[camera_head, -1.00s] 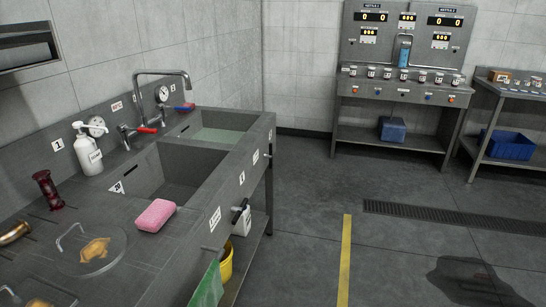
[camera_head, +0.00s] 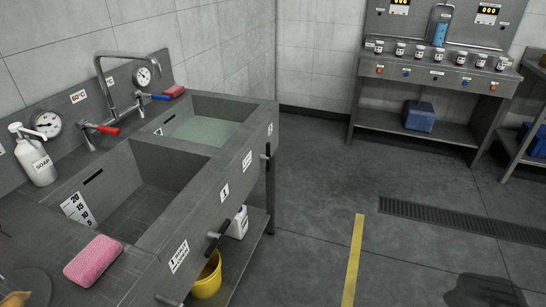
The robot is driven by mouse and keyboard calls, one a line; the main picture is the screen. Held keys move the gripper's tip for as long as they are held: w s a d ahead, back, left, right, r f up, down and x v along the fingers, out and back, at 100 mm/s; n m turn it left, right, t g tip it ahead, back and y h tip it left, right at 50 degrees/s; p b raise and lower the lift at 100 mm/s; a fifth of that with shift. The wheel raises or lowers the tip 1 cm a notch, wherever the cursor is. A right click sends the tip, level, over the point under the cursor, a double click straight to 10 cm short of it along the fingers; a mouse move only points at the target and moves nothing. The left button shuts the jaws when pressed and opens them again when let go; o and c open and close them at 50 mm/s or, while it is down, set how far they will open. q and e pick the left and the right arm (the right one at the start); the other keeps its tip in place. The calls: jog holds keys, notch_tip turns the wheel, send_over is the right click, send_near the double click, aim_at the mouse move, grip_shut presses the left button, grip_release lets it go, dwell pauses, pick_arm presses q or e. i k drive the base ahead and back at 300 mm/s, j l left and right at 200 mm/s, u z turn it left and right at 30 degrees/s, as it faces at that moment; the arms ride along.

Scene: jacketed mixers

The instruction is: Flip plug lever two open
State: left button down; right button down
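Two black levers are on the front face of the steel double sink (camera_head: 200,215). The near lever (camera_head: 217,236) lies slanted beside the near basin, below a small label. The far lever (camera_head: 267,164) stands roughly upright near the sink's far front corner. The label text near the far lever is too small to read surely. The far basin (camera_head: 203,132) holds greenish water. The near basin (camera_head: 130,205) looks empty and has a level scale on its wall. The plugs are not visible. Neither of my grippers is in view.
A pink sponge (camera_head: 93,261) and a soap bottle (camera_head: 35,158) stand on the sink top. A faucet (camera_head: 122,85) has red and blue handles. A yellow bucket (camera_head: 207,277) is under the sink. The floor right of the sink is clear around a yellow line (camera_head: 353,258).

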aim_at(267, 156)
jog(key=i+l, duration=0.25)
jog(key=i, duration=0.2)
jog(key=i+l, duration=0.25)
jog(key=i, duration=0.2)
jog(key=i+l+u, duration=0.1)
jog(key=i, duration=0.3)
jog(key=l, duration=0.1)
